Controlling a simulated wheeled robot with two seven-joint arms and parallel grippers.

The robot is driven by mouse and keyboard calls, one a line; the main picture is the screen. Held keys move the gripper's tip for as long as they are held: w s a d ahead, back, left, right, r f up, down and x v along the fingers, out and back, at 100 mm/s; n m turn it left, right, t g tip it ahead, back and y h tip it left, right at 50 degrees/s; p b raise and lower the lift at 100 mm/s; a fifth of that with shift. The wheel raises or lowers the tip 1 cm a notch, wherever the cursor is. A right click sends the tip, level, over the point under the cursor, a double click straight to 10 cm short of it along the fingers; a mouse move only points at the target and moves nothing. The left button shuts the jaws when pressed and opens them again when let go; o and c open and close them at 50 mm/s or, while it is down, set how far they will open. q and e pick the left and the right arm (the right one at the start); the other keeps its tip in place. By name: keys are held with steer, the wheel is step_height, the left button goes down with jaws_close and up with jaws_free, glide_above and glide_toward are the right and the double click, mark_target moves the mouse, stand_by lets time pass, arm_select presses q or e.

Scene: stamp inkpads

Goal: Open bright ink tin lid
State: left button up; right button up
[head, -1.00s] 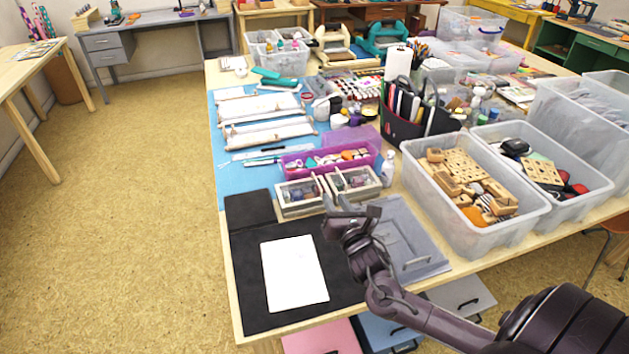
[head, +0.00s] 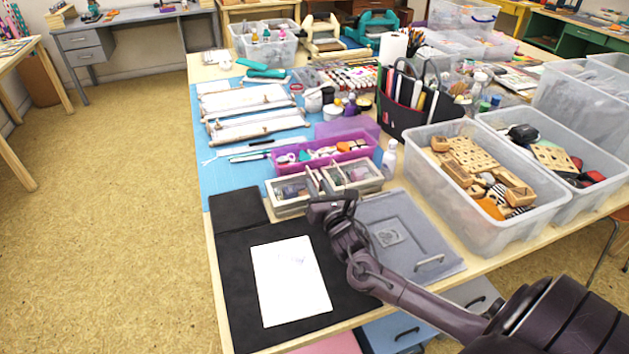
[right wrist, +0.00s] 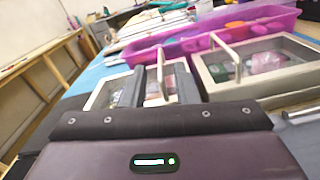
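A pale divided caddy with two handled sections (head: 290,210) stands just beyond the black mat, holding small coloured items. In the right wrist view, its pale frame and handles (right wrist: 215,60) stand close in front of my gripper, with green and pink items in the right section. I cannot tell which item is the bright ink tin or how its lid stands. My right gripper (head: 333,203) is in front of the caddy, over the mat's far right corner. My left gripper is not in view.
A black mat (head: 235,265) bears a white sheet (head: 290,280) with a faint mark. A grey panel with a handle (head: 440,250) lies right of my gripper. A purple bin (head: 325,160) stands behind the caddy, a white bottle (head: 389,160) beside it, and a clear bin (head: 480,230) of wooden blocks to the right.

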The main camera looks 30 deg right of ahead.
steer(key=shift+x, duration=1.6)
steer(key=shift+c, duration=0.5)
jaws_close()
